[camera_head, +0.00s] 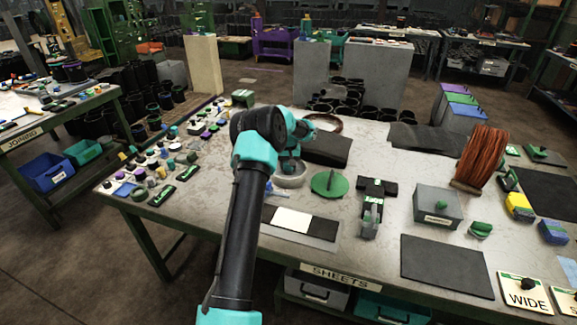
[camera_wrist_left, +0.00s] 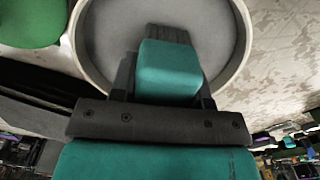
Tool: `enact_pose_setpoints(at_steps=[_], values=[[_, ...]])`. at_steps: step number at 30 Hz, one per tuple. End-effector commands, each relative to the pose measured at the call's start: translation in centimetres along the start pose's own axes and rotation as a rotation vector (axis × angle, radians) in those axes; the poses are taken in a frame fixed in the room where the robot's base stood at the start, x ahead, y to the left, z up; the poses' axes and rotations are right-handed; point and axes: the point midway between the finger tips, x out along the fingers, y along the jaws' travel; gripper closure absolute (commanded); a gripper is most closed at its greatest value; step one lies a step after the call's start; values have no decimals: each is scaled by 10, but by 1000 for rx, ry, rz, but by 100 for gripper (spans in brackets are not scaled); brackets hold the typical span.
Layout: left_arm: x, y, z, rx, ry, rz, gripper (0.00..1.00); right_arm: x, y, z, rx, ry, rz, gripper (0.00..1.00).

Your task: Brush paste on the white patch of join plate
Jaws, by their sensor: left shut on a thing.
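The join plate (camera_head: 323,229) lies flat near the table's front edge, dark at both ends with a white patch (camera_head: 292,220) in the middle. The patch looks plain white. A round pale pot (camera_head: 289,181) stands just behind the plate; it also fills the top of the left wrist view (camera_wrist_left: 236,72), with grey inside. My left gripper (camera_wrist_left: 165,85) is shut on a teal brush (camera_wrist_left: 168,72), its dark bristle end over or in the pot. I cannot tell whether the bristles touch the paste. In the head view my forearm and wrist partly hide the gripper.
A green round lid (camera_head: 329,183) lies right of the pot. A black clamp-like tool (camera_head: 371,215) and a grey box (camera_head: 433,206) stand further right. A dark sheet (camera_head: 447,266) lies at the front right. Small parts crowd the left side.

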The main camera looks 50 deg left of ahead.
Motion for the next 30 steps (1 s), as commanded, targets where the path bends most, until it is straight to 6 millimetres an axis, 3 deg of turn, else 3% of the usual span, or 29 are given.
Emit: enact_pose_setpoints(at_steps=[30], values=[[-64, 0, 0, 0, 2, 0, 77, 0, 0, 0, 0, 0, 0, 0]])
